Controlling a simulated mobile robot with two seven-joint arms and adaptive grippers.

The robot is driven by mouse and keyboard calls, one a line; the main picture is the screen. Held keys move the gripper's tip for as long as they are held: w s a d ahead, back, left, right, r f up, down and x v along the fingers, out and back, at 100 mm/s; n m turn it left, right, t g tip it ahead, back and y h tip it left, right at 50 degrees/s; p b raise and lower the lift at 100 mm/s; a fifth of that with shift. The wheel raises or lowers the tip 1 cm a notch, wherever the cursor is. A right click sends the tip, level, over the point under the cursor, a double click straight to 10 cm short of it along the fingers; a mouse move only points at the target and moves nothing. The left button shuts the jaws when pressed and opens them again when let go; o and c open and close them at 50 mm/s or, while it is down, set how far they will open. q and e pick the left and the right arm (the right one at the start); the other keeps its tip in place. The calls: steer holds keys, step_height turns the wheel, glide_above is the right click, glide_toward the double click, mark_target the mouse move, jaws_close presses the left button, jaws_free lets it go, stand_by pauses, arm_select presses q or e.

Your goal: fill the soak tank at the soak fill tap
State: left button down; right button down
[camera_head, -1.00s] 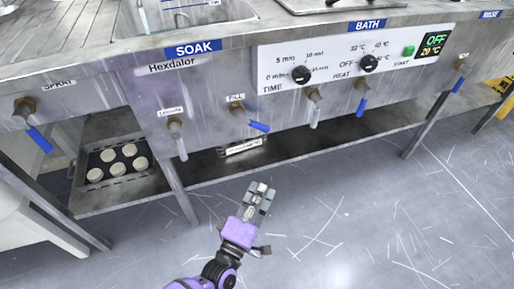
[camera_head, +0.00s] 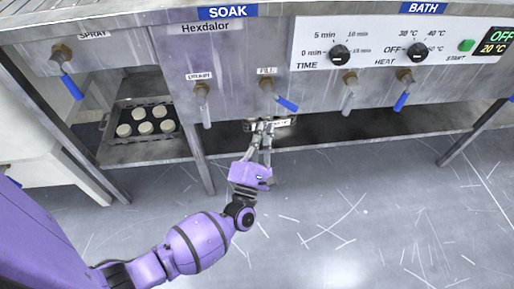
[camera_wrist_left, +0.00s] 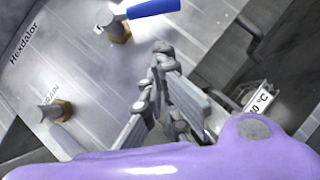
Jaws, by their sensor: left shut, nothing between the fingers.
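The soak fill tap (camera_head: 267,86) is on the steel front panel under the label FILL, below the blue SOAK sign (camera_head: 227,12). Its blue lever (camera_head: 286,103) slants down to the right. The tap (camera_wrist_left: 117,28) and its lever (camera_wrist_left: 152,8) also show at the top of the left wrist view. My left gripper (camera_head: 262,126) is shut and empty, just below the fill tap and apart from its lever. Its fingers (camera_wrist_left: 160,60) point up toward the tap in the wrist view. The inside of the soak tank is out of view. My right gripper is not in view.
The drain tap (camera_head: 203,100) with a grey lever hangs left of the fill tap. Grey and blue-levered bath taps (camera_head: 348,92) are to the right. A tray (camera_head: 112,130) of round pale pieces is on the lower shelf. The floor in front is clear.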

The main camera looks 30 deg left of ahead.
mark_target(283, 102)
arm_select(q)
steer(key=w+r, duration=0.1)
steer(key=w+d+r, duration=0.1)
steer(key=w+r, duration=0.1)
steer(key=shift+d+r, duration=0.15)
steer(key=shift+d, duration=0.15)
